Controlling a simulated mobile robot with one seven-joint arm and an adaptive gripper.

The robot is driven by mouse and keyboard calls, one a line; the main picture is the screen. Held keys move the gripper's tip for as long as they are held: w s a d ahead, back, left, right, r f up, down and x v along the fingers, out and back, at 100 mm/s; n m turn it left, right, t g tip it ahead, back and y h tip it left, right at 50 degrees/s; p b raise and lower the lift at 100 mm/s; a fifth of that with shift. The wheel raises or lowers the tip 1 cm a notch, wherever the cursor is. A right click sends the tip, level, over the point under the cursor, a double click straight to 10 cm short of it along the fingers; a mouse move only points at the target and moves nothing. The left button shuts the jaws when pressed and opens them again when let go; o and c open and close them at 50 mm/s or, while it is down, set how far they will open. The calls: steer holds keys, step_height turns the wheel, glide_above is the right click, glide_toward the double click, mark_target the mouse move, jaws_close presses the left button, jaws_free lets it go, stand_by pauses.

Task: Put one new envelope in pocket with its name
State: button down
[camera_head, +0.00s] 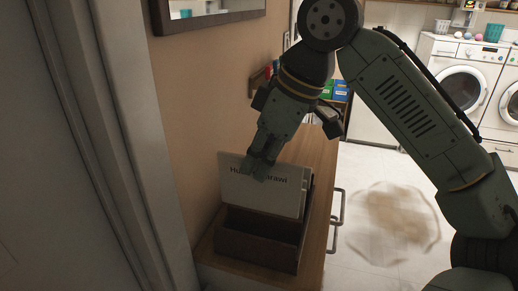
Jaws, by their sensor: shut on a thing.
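A pale, flat envelope (270,197) stands nearly upright, with dark printed letters along its upper part. My gripper (261,167) is shut on its top edge from above, and the fingers cover the middle of the name. Only the start, "Hu", and an end like "rawi" show. The envelope's lower edge is at a dark brown box (255,249) with an open compartment in front of it. I cannot tell how deep the envelope sits in the box. Pocket names are not readable, and the space behind the envelope is hidden.
The box stands on a narrow wooden cabinet (314,166) against the beige wall, with metal handles (337,207) on its right side. A door frame is at the left. Washing machines (461,84) stand at the back right. A brownish patch (397,222) lies on the floor.

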mark_target(282, 163)
steer(key=shift+f+b, duration=2.45)
steer(key=shift+f, duration=1.8)
steer(key=c, duration=1.7)
jaws_free()
steer(key=v, duration=1.2)
